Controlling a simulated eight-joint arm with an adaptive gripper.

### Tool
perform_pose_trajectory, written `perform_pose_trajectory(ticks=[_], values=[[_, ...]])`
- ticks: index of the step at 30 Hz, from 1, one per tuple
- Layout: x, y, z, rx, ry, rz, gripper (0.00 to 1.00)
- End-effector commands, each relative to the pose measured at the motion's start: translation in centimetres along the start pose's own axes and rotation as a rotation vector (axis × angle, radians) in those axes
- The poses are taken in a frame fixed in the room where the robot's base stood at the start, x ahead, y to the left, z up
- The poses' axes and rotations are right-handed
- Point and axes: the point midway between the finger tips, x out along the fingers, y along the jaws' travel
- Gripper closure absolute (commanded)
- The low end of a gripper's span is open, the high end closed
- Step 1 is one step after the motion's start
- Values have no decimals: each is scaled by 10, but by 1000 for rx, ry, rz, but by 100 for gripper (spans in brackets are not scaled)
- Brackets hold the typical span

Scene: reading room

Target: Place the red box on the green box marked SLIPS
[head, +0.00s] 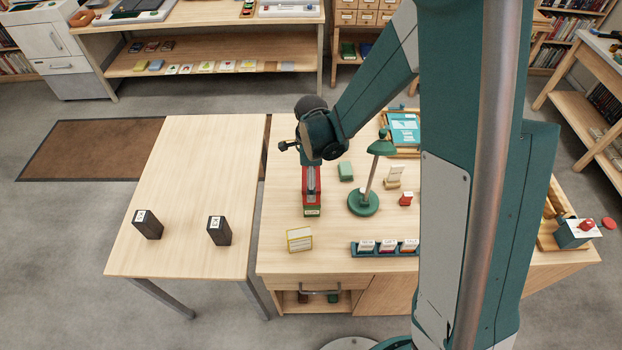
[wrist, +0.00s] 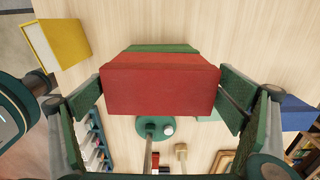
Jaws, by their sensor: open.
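The red box (head: 306,203) appears to rest on the green box marked SLIPS (head: 312,212), whose labelled front shows at the bottom. In the wrist view the red box (wrist: 160,90) fills the middle, with an edge of the green box (wrist: 162,48) beyond it. My gripper (head: 311,178) is over the red box, pointing down. In the wrist view its fingers (wrist: 163,100) are open, one on each side of the red box. I cannot tell whether the pads touch it. Much of the stack's top is hidden by my gripper in the head view.
A green desk lamp (head: 363,203) stands close on the right, with a small green block (head: 345,171) behind. A yellow-and-white box (head: 299,239) and a card rack (head: 385,249) are in front. The left table holds two dark blocks (head: 147,224) (head: 219,231) and is otherwise clear.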

Motion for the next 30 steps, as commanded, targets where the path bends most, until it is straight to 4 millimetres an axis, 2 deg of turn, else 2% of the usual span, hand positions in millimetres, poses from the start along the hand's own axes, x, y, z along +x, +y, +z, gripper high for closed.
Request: perform_pose_trajectory(ticks=[11,30], values=[[-16,0,0,0,0,0,6],[-88,0,0,0,0,0,6]])
